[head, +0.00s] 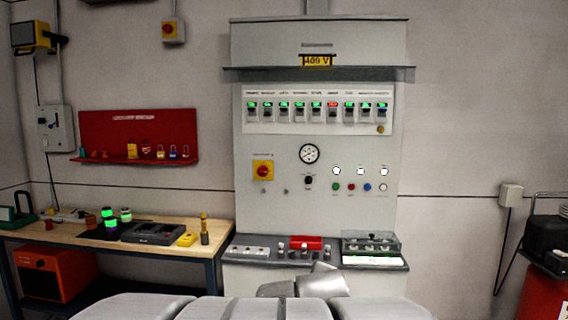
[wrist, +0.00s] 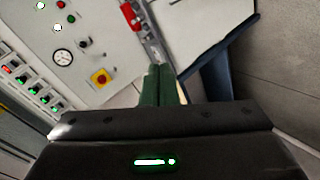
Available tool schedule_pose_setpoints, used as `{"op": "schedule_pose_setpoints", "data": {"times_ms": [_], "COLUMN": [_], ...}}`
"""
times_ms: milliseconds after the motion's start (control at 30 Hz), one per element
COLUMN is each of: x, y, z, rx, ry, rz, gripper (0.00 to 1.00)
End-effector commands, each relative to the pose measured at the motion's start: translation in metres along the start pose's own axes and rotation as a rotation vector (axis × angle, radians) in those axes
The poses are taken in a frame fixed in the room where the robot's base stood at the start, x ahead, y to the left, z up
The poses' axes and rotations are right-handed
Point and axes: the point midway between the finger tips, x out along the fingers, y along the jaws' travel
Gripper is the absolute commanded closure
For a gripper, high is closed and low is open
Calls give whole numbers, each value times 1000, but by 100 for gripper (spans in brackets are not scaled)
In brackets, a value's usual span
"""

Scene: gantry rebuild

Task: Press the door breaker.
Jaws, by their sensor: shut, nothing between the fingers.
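The breaker row (head: 317,110) runs across the upper panel of the grey cabinet in the head view. Each breaker has a small lit window; most are green, and one right of the middle is red (head: 332,104). The labels above are too small to read, so I cannot tell which is the door breaker. The row also shows, tilted, at the left of the wrist view (wrist: 38,91). My gripper (wrist: 160,70) shows there with its green fingers shut and empty, apart from the breakers. The head view does not show its fingertips.
Below the breakers are a gauge (head: 309,154), a red-yellow rotary switch (head: 263,170) and small buttons and lamps. A shelf (head: 320,74) juts out above the row. A console ledge (head: 262,259) juts out below. A workbench (head: 215,233) stands left.

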Motion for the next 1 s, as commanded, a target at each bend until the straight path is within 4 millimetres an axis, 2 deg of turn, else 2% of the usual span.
{"op": "schedule_pose_setpoints", "data": {"times_ms": [33,100,233,367,500,733,1000], "x": [13,20,24,18,1,-31,-45], "y": [11,38,83,122,154,181,188], "z": [-8,-24,-54,-83,-110,-139,-148], "rx": [-114,-294,-619,-926,-1214,-1493,-1569], "ry": [38,78,104,60,-65,-331,-453], "rz": [78,202,452,720,1009,1349,1457], "gripper": [100,100,100,100,100,100,100]}}
